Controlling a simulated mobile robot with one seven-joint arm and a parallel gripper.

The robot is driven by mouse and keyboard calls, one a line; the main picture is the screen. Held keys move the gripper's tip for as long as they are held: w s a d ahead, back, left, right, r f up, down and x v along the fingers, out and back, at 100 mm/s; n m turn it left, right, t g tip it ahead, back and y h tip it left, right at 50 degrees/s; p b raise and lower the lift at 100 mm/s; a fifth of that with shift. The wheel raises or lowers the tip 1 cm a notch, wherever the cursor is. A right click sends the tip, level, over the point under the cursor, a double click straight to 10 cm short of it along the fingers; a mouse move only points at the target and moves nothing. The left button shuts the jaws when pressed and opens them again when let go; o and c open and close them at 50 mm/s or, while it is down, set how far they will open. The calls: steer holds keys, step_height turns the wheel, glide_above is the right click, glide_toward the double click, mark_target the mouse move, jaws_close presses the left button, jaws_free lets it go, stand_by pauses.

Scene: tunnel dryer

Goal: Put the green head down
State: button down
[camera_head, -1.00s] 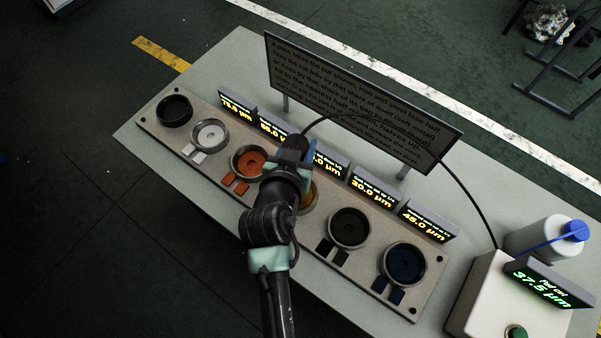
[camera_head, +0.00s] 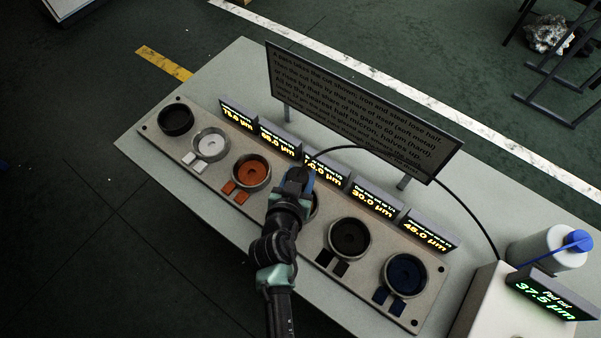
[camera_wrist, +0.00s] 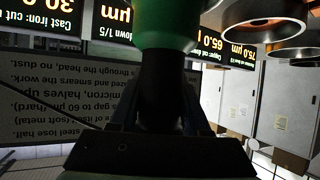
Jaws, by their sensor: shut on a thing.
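The green head (camera_wrist: 165,25) fills the top middle of the wrist view, with a dark stem (camera_wrist: 165,90) below it. My gripper (camera_wrist: 165,125) is shut on it; the fingertips are dark and hard to make out. In the head view my gripper (camera_head: 298,182) hangs over the fourth cup (camera_head: 315,205) of the row, hiding most of it. The green head is not clearly visible in the head view, and I cannot tell whether it touches anything below.
A tray (camera_head: 290,235) holds a row of cups, including white (camera_head: 211,145), orange (camera_head: 251,172) and blue (camera_head: 406,274). Small displays (camera_head: 372,203) and a sign (camera_head: 360,110) stand behind. A black cable (camera_head: 465,195) arches right, near a bottle (camera_head: 545,250).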

steer(key=shift+w, duration=0.1)
steer(key=shift+c, duration=1.8)
jaws_free()
steer(key=shift+f, duration=0.1)
